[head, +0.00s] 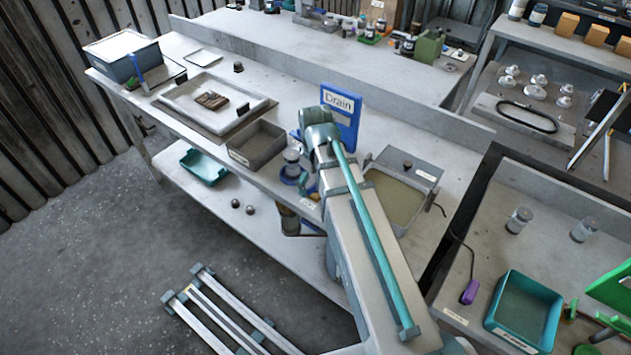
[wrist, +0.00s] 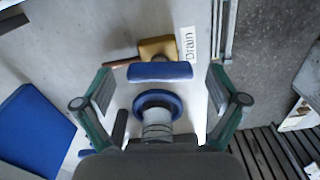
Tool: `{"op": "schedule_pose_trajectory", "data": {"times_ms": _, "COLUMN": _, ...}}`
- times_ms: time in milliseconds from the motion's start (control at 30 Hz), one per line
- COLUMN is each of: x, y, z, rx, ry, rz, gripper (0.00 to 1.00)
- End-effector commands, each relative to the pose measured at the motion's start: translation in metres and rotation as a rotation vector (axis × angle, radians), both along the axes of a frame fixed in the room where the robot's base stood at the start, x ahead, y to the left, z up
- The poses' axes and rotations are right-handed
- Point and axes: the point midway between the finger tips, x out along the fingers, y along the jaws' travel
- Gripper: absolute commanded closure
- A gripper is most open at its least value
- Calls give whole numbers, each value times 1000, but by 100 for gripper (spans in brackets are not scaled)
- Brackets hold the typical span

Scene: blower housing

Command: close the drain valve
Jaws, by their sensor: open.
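In the wrist view, the drain valve shows as a yellowish block (wrist: 158,47) beside a white "Drain" label (wrist: 189,43). A blue bar (wrist: 162,72), which looks like its handle, lies crosswise in front of the block. Nearer is a blue round flange (wrist: 172,105) on a grey ribbed cylinder. My gripper (wrist: 160,82) is open, with one finger on each side of the bar and visible gaps to it. I cannot tell how the bar is turned relative to the flow. In the head view, my arm hides most of the valve; blue flanged pipework (head: 290,172) shows beside it.
A blue "Drain" sign (head: 341,112) stands behind my arm. A grey open bin (head: 257,145) is left of the pipework, and a tray of murky liquid (head: 394,200) is to the right. A teal tray (head: 203,167) sits on the lower shelf. Floor at the left is clear.

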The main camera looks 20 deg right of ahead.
Motion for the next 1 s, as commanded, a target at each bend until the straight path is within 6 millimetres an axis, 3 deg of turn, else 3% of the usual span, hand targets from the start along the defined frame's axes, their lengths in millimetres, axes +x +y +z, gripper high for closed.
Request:
{"op": "schedule_pose_trajectory", "data": {"times_ms": 200, "x": 0, "y": 0, "z": 0, "rx": 0, "ry": 0, "rz": 0, "gripper": 6}}
{"op": "schedule_pose_trajectory", "data": {"times_ms": 567, "x": 0, "y": 0, "z": 0, "rx": 1, "ry": 0, "rz": 0, "gripper": 64}}
{"op": "schedule_pose_trajectory", "data": {"times_ms": 1000, "x": 0, "y": 0, "z": 1, "rx": 0, "ry": 1, "rz": -97, "gripper": 64}}
